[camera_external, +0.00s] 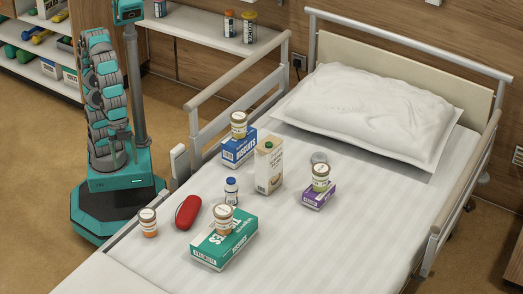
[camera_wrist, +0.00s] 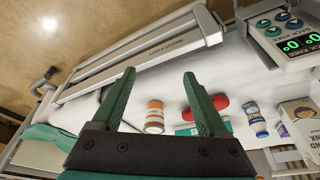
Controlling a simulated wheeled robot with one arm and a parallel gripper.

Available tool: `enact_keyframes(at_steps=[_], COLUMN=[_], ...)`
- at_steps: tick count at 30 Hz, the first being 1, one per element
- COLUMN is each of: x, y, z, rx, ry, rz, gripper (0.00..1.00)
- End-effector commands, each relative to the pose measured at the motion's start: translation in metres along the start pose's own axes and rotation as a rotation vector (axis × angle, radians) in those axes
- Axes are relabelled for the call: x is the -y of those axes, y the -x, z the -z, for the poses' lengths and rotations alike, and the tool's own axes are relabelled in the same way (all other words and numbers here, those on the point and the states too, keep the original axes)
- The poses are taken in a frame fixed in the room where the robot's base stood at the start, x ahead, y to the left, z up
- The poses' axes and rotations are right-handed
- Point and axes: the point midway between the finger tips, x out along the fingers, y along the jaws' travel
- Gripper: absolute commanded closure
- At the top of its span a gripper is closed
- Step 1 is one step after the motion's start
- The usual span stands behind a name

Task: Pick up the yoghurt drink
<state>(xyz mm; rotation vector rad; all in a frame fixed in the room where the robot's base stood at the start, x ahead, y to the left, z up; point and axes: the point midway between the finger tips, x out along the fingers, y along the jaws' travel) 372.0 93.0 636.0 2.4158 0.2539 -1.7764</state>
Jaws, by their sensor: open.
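The yoghurt drink (camera_external: 231,191) seems to be the small white and blue bottle with a blue cap, upright on the bed between the red case and the carton. In the wrist view it shows small (camera_wrist: 257,121), to the right of my gripper (camera_wrist: 159,73). My gripper is open, with nothing between its two green fingers, and is well apart from the bottle. In the external view my arm is folded at the left beside the bed, and I cannot make out the fingers there.
Near the bottle are a red case (camera_external: 188,212), a green box (camera_external: 212,250) with a jar on top, an orange-labelled jar (camera_external: 148,223), a carton (camera_external: 268,166) and a blue box (camera_external: 236,151). A bed rail (camera_external: 235,75) runs along the bed's left side.

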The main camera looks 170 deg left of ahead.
Motion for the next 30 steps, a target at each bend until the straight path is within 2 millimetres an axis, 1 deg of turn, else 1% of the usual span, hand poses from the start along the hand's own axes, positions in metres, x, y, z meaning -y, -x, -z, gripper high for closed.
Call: enact_keyframes(at_steps=[1,2,3,5,6,8,9,11,12,14,15,18,20,21,22,24,25,27,30], x=[0.017,0.028,0.043,0.067,0.084,0.111,0.131,0.161,0.181,0.211,0.23,0.273,0.294,0.302,0.298,0.296,0.296,0.296,0.297], y=[-0.011,-0.017,-0.023,-0.029,-0.034,-0.039,-0.041,-0.042,-0.042,-0.041,-0.038,-0.032,-0.027,-0.029,-0.04,-0.057,-0.062,-0.07,-0.075], z=[0.021,0.034,0.052,0.077,0.093,0.113,0.126,0.141,0.15,0.161,0.166,0.175,0.177,0.176,0.173,0.168,0.167,0.165,0.167], rx=[-0.055,-0.096,-0.151,-0.238,-0.294,-0.373,-0.43,-0.512,-0.564,-0.642,-0.691,-0.799,-0.853,-0.874,-0.868,-0.866,-0.867,-0.865,-0.866], ry=[0.036,0.055,0.08,0.116,0.139,0.174,0.197,0.23,0.25,0.28,0.298,0.337,0.355,0.361,0.356,0.354,0.353,0.353,0.352], rz=[0.01,0.017,0.028,0.048,0.064,0.087,0.105,0.136,0.158,0.192,0.215,0.27,0.299,0.311,0.306,0.304,0.304,0.303,0.303], gripper=[0.23,0.23,0.23,0.23,0.23,0.23,0.23,0.23,0.23,0.23,0.23,0.23,0.23,0.23,0.23,0.23,0.23,0.23,0.23])
